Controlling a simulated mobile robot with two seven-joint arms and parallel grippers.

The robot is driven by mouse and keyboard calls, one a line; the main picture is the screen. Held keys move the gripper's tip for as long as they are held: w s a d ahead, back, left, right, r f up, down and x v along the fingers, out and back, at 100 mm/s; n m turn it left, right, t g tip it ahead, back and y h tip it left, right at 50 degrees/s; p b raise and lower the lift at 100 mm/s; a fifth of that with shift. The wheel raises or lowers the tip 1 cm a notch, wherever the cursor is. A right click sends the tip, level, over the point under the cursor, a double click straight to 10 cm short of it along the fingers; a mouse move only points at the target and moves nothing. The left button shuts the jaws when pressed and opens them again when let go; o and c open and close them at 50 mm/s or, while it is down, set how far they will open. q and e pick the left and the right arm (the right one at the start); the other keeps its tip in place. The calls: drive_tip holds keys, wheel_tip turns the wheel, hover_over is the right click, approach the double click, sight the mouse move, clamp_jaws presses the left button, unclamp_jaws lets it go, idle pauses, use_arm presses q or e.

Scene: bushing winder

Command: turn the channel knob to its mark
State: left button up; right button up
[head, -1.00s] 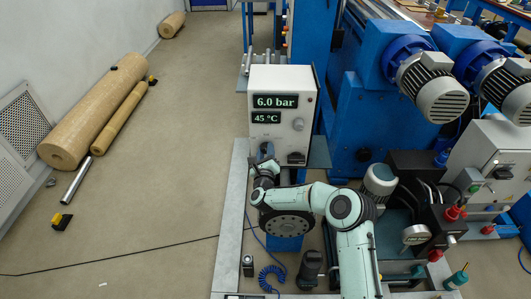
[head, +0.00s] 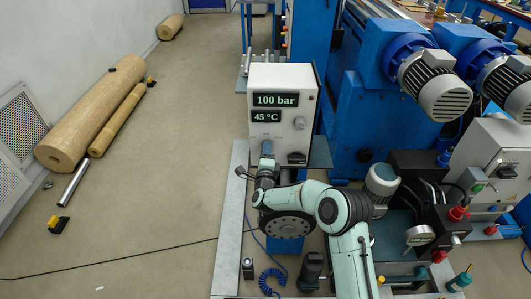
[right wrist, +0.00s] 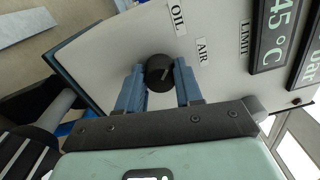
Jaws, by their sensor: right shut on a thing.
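The channel knob (right wrist: 160,72) is a small black round knob with a pale pointer line, on the white face of the control box (head: 283,84). The labels OIL (right wrist: 177,17) and AIR (right wrist: 202,50) are beside it in the right wrist view. My right gripper (right wrist: 160,80) is shut on the knob, one blue finger on each side. The pointer tilts toward the label side; its exact aim is hard to tell. In the head view my right gripper (head: 266,150) is at the box's lower left and hides the knob. My left gripper is not in view.
The upper display (head: 276,100) reads 100 bar and the lower display (head: 266,116) reads 45 °C. A grey knob (head: 299,123) and a black switch (head: 297,157) sit right of my gripper.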

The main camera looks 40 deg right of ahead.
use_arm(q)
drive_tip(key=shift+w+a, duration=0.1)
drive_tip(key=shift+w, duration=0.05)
use_arm(e)
drive_tip(key=shift+r+n, duration=0.1)
drive_tip(key=shift+n, duration=0.3)
drive_tip(key=o, duration=1)
drive_tip(key=shift+o, duration=0.2)
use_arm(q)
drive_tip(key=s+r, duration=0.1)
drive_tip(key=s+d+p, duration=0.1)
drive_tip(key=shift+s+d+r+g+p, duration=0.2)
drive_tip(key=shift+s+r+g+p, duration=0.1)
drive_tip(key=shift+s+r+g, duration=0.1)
use_arm(e)
drive_tip(key=v, duration=1.3)
drive_tip(key=shift+s, duration=0.2)
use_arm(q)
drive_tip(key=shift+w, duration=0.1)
use_arm(e)
drive_tip(key=shift+a, duration=0.1)
